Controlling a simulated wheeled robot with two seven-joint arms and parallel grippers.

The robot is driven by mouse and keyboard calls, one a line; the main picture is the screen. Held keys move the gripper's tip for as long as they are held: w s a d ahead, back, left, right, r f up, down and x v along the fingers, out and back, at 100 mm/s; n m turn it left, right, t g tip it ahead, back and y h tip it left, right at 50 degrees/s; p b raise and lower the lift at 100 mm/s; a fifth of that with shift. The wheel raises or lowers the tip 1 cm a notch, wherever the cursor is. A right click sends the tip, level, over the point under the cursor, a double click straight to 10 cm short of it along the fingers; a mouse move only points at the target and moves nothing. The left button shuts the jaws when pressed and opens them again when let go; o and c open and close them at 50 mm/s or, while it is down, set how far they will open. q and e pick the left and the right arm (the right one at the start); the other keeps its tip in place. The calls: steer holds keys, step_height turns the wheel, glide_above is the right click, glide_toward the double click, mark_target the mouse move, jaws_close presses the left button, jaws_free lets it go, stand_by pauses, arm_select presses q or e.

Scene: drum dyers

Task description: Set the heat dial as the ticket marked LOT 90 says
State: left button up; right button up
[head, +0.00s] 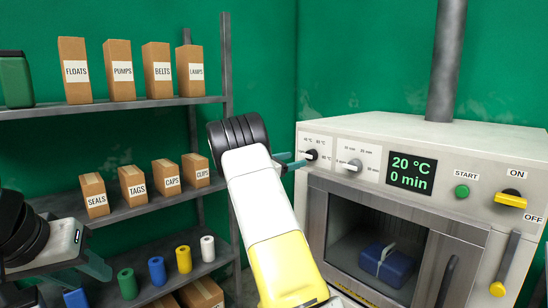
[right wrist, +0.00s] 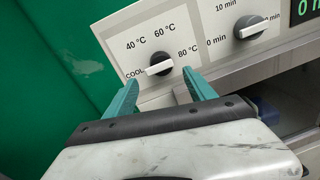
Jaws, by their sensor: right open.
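The heat dial (right wrist: 159,68) is a white bar knob on a white plate marked COOL, 40, 60 and 80 °C. Its bar lies slanted, with its left end towards COOL. In the head view the dial (head: 310,155) is at the dryer's upper left. My right gripper (right wrist: 161,80) is open, its teal fingers either side of and just below the dial, apart from it. The display (head: 410,173) reads 20 °C and 0 min. My left gripper (head: 88,266) is at the lower left by the shelves; its finger gap is unclear. No ticket marked LOT 90 is visible.
The time dial (head: 349,165) is just right of the heat dial. A green START button (head: 462,191) and yellow ON/OFF switch (head: 510,200) are further right. A blue bundle (head: 389,267) lies in the dryer. Shelves (head: 130,105) with labelled boxes and coloured spools stand left.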

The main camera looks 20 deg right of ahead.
mark_target(307, 157)
steer(key=x, duration=0.7)
steer(key=shift+d, duration=0.25)
steer(key=shift+f, duration=0.1)
steer(key=c, duration=1.1)
